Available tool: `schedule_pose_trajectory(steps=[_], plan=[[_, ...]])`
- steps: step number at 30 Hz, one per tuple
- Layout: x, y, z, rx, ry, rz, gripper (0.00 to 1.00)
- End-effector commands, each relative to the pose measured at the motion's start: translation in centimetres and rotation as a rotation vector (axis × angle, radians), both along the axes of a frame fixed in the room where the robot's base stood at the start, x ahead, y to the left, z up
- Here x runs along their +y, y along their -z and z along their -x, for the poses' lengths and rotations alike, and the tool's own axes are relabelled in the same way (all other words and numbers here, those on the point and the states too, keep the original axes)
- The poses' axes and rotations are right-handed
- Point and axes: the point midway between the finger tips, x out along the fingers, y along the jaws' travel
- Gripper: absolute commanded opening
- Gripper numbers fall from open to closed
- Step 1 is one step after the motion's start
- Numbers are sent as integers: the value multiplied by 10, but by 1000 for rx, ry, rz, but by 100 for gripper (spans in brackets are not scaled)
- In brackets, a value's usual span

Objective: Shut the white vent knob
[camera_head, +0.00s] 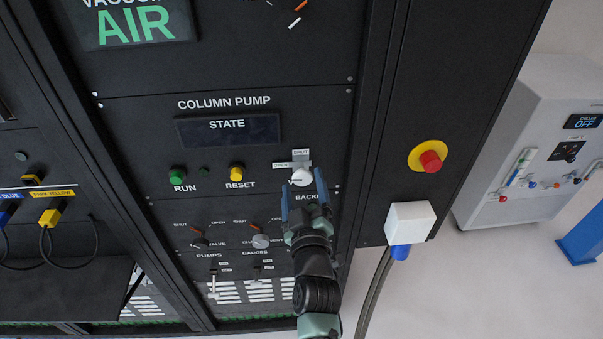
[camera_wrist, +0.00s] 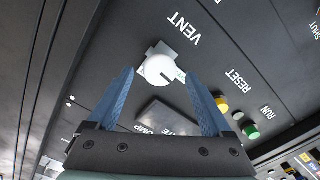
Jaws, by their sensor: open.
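The white vent knob (camera_head: 300,177) is on the black column pump panel, right of the yellow RESET button. OPEN is marked on its left and SHUT above it. In the wrist view the round white knob (camera_wrist: 158,68) sits on a pale plate, with the word VENT beside it. My gripper (camera_head: 303,188) is open, its blue fingers pointing at the knob from below in the head view. In the wrist view the open gripper (camera_wrist: 159,74) has its fingertips on either side of the knob, apart from it in the picture. Whether they touch it is unclear.
The green RUN button (camera_head: 177,173) and yellow RESET button (camera_head: 236,172) are left of the knob. A red stop button (camera_head: 430,161) on a yellow ring and a white box (camera_head: 410,222) are to the right. A light knob (camera_head: 261,241) sits lower, left of my arm.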

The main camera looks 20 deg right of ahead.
Motion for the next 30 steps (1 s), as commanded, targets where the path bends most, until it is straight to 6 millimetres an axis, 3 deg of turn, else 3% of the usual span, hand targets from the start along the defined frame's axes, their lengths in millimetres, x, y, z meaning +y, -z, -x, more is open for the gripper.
schedule_pose_trajectory(steps=[8,20,30], plan=[[-9,0,-29,-1,0,0,84],[-10,0,-34,0,0,0,82],[-10,0,-33,0,0,0,21]])
